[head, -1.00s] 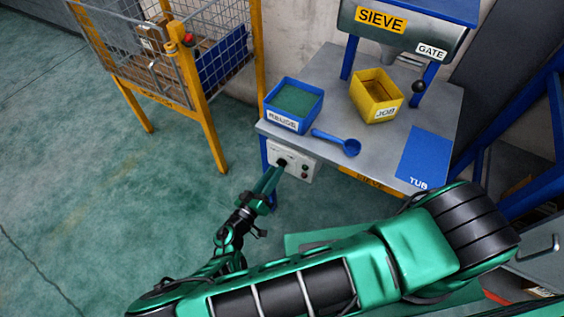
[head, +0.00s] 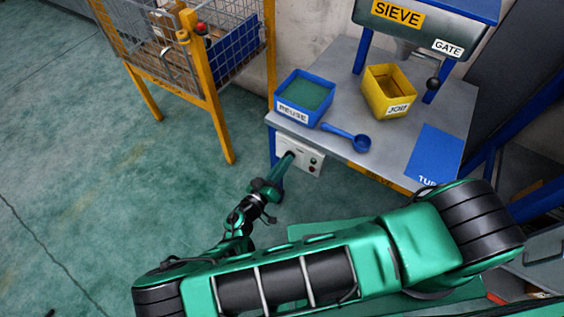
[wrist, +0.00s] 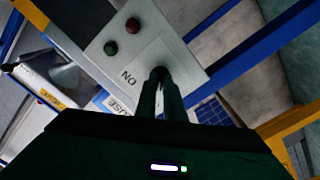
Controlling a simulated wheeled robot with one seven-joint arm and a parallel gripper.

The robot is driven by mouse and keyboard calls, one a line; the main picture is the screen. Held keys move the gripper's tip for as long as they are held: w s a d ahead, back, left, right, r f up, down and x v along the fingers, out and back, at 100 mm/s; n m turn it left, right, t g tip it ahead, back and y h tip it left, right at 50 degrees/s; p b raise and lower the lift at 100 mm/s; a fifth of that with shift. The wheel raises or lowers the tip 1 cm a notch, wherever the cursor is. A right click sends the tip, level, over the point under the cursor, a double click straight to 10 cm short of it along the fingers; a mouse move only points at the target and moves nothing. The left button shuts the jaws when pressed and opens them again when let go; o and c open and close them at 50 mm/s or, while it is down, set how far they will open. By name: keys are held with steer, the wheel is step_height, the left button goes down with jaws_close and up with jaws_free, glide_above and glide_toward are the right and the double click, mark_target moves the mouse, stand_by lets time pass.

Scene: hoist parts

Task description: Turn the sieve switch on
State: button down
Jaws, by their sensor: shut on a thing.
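The sieve switch panel (head: 304,160) is a white box under the front left edge of the sieve table. In the wrist view the panel (wrist: 146,42) shows tilted, with an "ON" label. My gripper (head: 288,159) is at the left part of the panel, on the switch. In the wrist view my gripper's fingers (wrist: 161,88) are close together on the dark switch knob (wrist: 160,72), which they mostly hide. I cannot tell which way the knob points.
A red button (wrist: 132,25) and a green button (wrist: 111,48) sit beside the knob. On the table (head: 342,80) stand a blue REUSE tub (head: 291,112), a blue scoop (head: 361,143) and a yellow JOB tub (head: 399,108). A wire cage (head: 227,45) stands at the left.

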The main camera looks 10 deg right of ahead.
steer(key=shift+f, duration=0.1)
steer(key=shift+n, duration=7.9)
steer(key=c, duration=1.9)
jaws_free()
steer(key=shift+w, duration=0.1)
steer(key=shift+o, duration=0.2)
